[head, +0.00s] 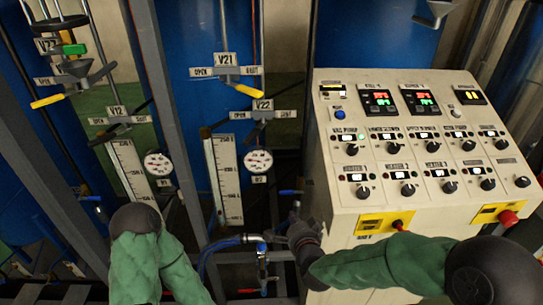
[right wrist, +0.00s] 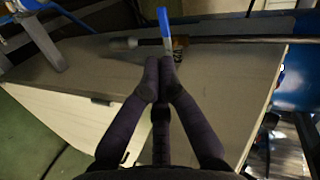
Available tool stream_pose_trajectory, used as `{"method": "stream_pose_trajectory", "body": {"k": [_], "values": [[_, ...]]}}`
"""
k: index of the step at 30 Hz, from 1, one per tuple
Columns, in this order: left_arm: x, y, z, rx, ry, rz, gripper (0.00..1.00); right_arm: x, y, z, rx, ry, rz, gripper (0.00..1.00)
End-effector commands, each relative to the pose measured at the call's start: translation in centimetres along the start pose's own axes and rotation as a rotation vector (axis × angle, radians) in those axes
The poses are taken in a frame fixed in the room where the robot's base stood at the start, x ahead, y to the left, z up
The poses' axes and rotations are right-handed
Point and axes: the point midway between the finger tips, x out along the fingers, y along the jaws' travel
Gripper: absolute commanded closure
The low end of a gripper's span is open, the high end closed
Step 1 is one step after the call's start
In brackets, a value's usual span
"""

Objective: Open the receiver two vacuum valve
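In the right wrist view, a small valve with a blue lever handle (right wrist: 165,28) sits on a dark horizontal pipe (right wrist: 225,40). My right gripper (right wrist: 160,62) has its two dark fingers brought together at the tips, just at the lower end of this handle. I cannot tell whether the tips touch the handle. In the head view, my right gripper (head: 297,218) is low beside the control cabinet, by a blue lever (head: 290,192); it is small and partly dark there. My left arm shows at lower left, but its gripper is not visible.
The control cabinet (head: 350,195), with knobs, displays and a red button (head: 508,218), stands close on the right. Valves labelled V21 (head: 225,60) and V22 (head: 262,106), a level gauge (head: 224,175) and a pressure dial (head: 258,161) are left of it. Another blue-handled valve (head: 262,248) is below.

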Motion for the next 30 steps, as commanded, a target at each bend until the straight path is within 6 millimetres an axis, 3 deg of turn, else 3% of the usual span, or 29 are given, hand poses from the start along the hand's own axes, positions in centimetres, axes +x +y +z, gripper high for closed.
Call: {"method": "stream_pose_trajectory", "body": {"k": [1,3,6,9,12,17,30], "values": [[-1.1,0.4,0.0,0.000,0.000,0.000,0.60,-0.9,-4.0,-1.4,0.049,-0.010,-0.073,1.00],[-1.9,0.7,0.1,0.000,0.000,0.000,0.60,-2.1,-8.2,-2.4,0.114,-0.043,-0.159,1.00],[-2.8,1.0,0.1,0.000,0.000,0.000,0.60,-4.0,-13.2,-3.8,0.190,-0.092,-0.258,1.00],[-3.4,1.2,0.1,0.000,0.001,0.000,0.60,-5.6,-16.6,-4.7,0.240,-0.136,-0.325,1.00],[-3.6,1.3,0.1,0.000,0.001,0.000,0.60,-6.7,-18.4,-5.1,0.269,-0.164,-0.360,1.00],[-3.7,1.3,0.1,0.000,0.000,0.000,0.60,-6.6,-19.2,-5.2,0.283,-0.179,-0.373,1.00],[-4.0,1.4,0.1,0.000,0.000,0.000,0.60,-0.9,-21.4,-4.3,0.281,-0.179,-0.371,1.00]]}}
